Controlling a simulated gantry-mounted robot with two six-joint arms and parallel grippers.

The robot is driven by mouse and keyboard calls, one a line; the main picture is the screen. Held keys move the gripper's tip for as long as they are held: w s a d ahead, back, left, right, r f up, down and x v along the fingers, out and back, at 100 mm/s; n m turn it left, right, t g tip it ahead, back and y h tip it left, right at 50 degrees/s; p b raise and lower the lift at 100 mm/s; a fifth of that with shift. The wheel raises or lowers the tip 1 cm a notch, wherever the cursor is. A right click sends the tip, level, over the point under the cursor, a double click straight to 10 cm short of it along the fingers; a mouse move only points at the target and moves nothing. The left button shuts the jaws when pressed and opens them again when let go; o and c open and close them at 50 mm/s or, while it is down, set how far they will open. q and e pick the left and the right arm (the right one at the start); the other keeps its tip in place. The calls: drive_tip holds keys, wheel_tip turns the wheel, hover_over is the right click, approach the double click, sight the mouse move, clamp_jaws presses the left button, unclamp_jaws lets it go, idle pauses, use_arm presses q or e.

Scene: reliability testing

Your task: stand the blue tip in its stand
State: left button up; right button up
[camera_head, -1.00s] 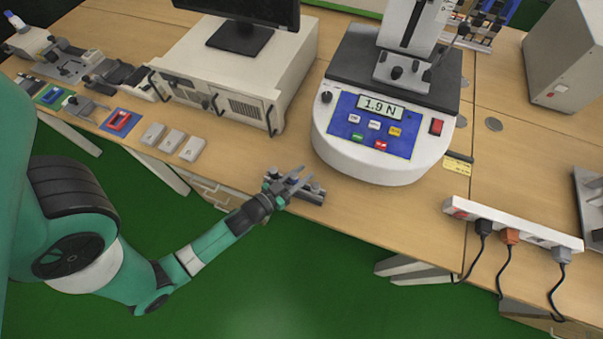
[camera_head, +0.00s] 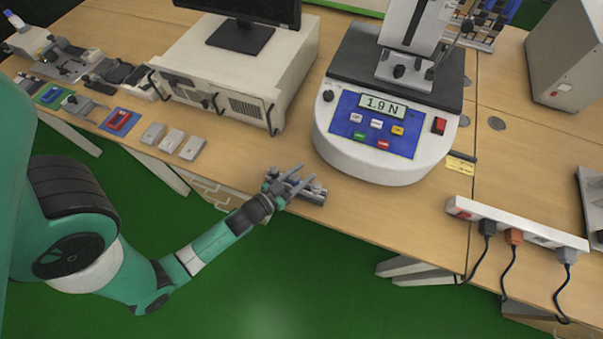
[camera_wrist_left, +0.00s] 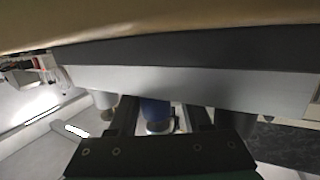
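My left gripper (camera_head: 296,178) is at the table's front edge, over a small grey stand (camera_head: 313,191). Its two fingers are apart in the head view. In the left wrist view the blue tip (camera_wrist_left: 155,110) is between the fingers of my left gripper (camera_wrist_left: 160,112), close to the left finger, with a narrow light gap on the right. The tip's lower end is silvery. The stand's long grey bar (camera_wrist_left: 190,85) runs just behind it. Whether the tip is seated in the stand cannot be told. My right gripper is not in view.
A light grey tip (camera_wrist_left: 104,98) and a dark one (camera_wrist_left: 246,122) are beside the fingers. A force tester (camera_head: 375,165) stands behind the stand on the right. Three grey blocks (camera_head: 172,140) lie to the left. A power strip (camera_head: 515,224) lies to the right.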

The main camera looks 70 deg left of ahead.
use_arm(q)
drive_tip(key=shift+s+d+f, duration=0.1)
drive_tip(key=shift+f, duration=0.25)
drive_tip(key=shift+s+d+r, duration=0.1)
drive_tip(key=shift+s+r, duration=0.05)
drive_tip(key=shift+s, duration=0.05)
drive_tip(key=p+v, duration=0.1)
drive_tip(key=v, duration=0.2)
drive_tip(key=p+v, duration=0.2)
drive_tip(key=v, duration=0.1)
drive_tip(key=p+v, duration=0.1)
drive_tip(key=v, duration=0.2)
drive_tip(key=shift+s+r+p, duration=0.3)
drive_tip(key=shift+r+p, duration=0.05)
drive_tip(key=shift+r, duration=0.05)
drive_tip(key=shift+s+d+p, duration=0.35)
drive_tip(key=shift+s+p, duration=0.15)
drive_tip(key=shift+p, duration=0.05)
